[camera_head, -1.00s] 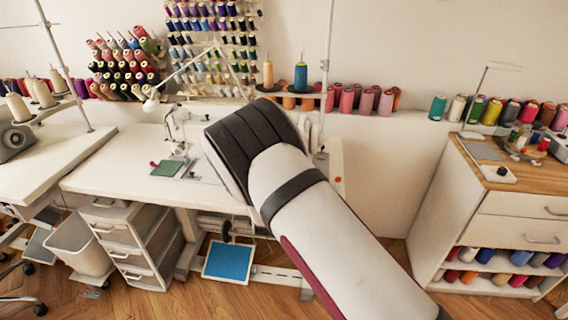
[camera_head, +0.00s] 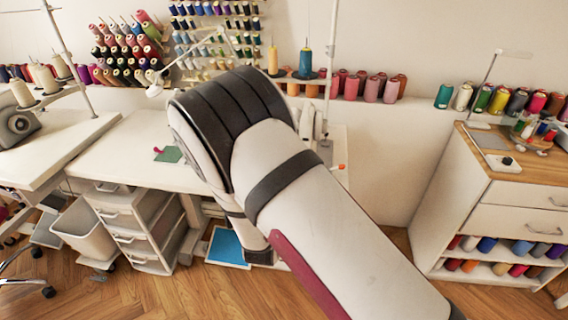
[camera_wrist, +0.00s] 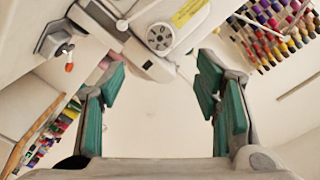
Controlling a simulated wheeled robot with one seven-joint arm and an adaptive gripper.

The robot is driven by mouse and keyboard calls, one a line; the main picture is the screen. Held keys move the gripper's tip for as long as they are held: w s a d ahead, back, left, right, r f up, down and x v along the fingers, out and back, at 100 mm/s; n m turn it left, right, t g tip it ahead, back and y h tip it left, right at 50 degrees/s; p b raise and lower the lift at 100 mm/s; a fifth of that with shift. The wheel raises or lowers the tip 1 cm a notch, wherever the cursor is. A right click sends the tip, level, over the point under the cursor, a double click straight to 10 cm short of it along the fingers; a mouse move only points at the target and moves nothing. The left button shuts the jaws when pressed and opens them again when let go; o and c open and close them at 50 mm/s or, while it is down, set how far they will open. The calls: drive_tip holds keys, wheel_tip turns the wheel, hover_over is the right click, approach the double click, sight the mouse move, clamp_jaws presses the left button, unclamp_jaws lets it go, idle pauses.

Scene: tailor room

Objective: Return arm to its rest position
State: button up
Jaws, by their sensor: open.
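My gripper (camera_wrist: 160,108) shows in the wrist view with its two green-padded fingers wide apart and nothing between them. Past the fingers is a pale surface. A white sewing machine (camera_wrist: 158,38) with a dial and a yellow strip lies across the top of that view. In the head view my white arm with black bands fills the middle, and the gripper itself is hidden there. The arm stands in front of the white sewing table (camera_head: 135,150) and covers most of the sewing machine.
A wooden-topped cabinet (camera_head: 478,185) stands at the right. White drawers (camera_head: 125,222) and a bin (camera_head: 85,232) stand under the table at the left. Thread spools (camera_head: 372,88) line the wall ledge. Bare wooden floor (camera_head: 165,295) shows in front.

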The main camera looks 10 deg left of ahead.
drive_tip(key=shift+s, duration=0.45)
drive_tip(key=w+d+r+g+y+p, duration=0.15)
drive_tip(key=d+r+g, duration=0.3)
drive_tip(key=r, duration=0.45)
drive_tip(key=s+d+r+n+g+y, duration=0.2)
drive_tip(key=s+d+r+n+g, duration=0.2)
drive_tip(key=s+d+r, duration=0.45)
drive_tip(key=s+d+r+n+g+h, duration=0.1)
drive_tip(key=s+d, duration=0.4)
drive_tip(key=s, duration=0.5)
drive_tip(key=s+d+r+n+g+h+p, duration=0.1)
drive_tip(key=s+d+r, duration=0.3)
drive_tip(key=s, duration=0.6)
drive_tip(key=s+d+r+n+g+h+p, duration=0.1)
drive_tip(key=s+d+r+n+g, duration=0.2)
drive_tip(key=s+d, duration=0.3)
drive_tip(key=s, duration=0.3)
drive_tip(key=shift+s+r, duration=0.15)
drive_tip(key=shift+s, duration=0.25)
